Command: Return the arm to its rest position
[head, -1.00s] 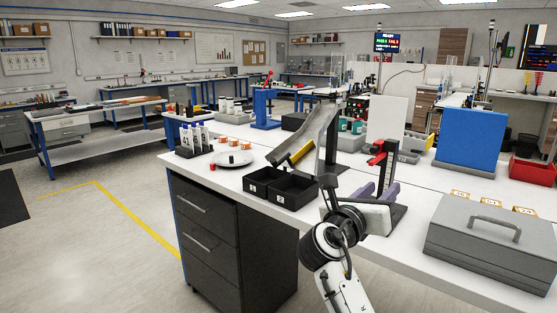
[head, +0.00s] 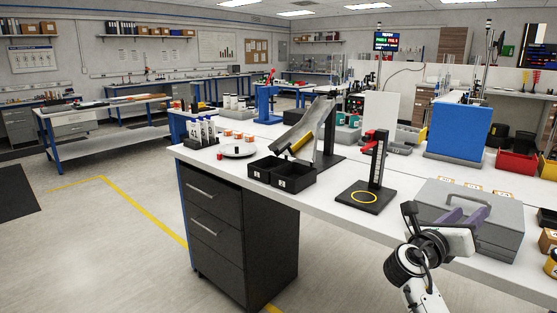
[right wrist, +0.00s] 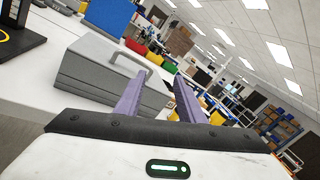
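My right gripper (head: 466,217) is at the lower right of the head view, in front of the grey toolbox (head: 432,201) at the bench's front edge. Its two purple fingers stand apart with nothing between them, so it is open and empty. In the right wrist view the spread fingers (right wrist: 162,80) show with the grey toolbox (right wrist: 100,75) beyond and to the left. I cannot tell whether the gripper touches the toolbox. My left arm and gripper are not in view.
A black stand with a red clamp (head: 376,165) and yellow ring stands left of the gripper on the white bench (head: 335,205).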

